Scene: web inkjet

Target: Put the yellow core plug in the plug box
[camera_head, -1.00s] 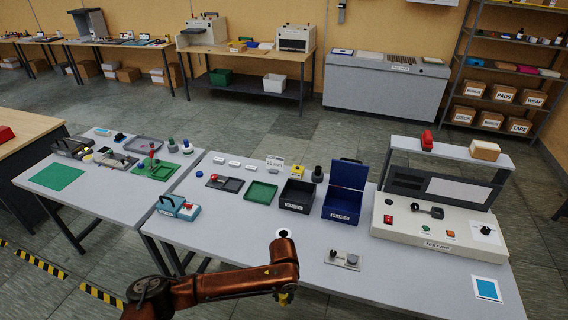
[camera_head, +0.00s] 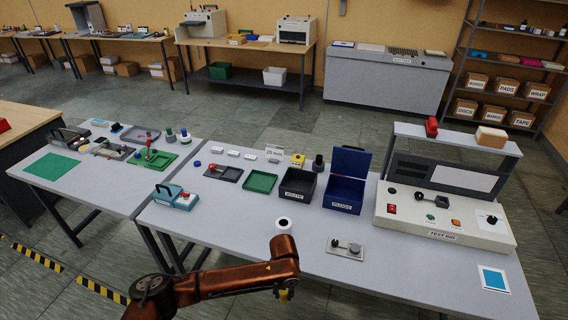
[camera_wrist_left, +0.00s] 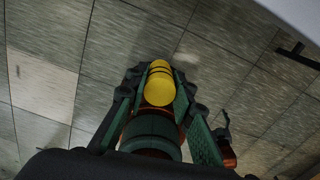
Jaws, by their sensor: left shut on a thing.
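The yellow core plug (camera_wrist_left: 159,86) is a short cylinder with dark rings, held between the fingers of my left gripper (camera_wrist_left: 160,74) in the left wrist view. In the head view my left gripper (camera_head: 285,296) points down in front of the table's near side, mostly hidden by my own arm; only a bit of yellow shows there. The plug box (camera_head: 342,208) is a dark blue box with its lid raised at the back, standing on the table beyond the gripper and to its right. Its inside floor is hidden. My right gripper is not in view.
A dark open box (camera_head: 297,188) stands just left of the plug box, with a green tray (camera_head: 260,181) beyond. A small grey fixture (camera_head: 346,247) and the test rig (camera_head: 445,212) are to the right.

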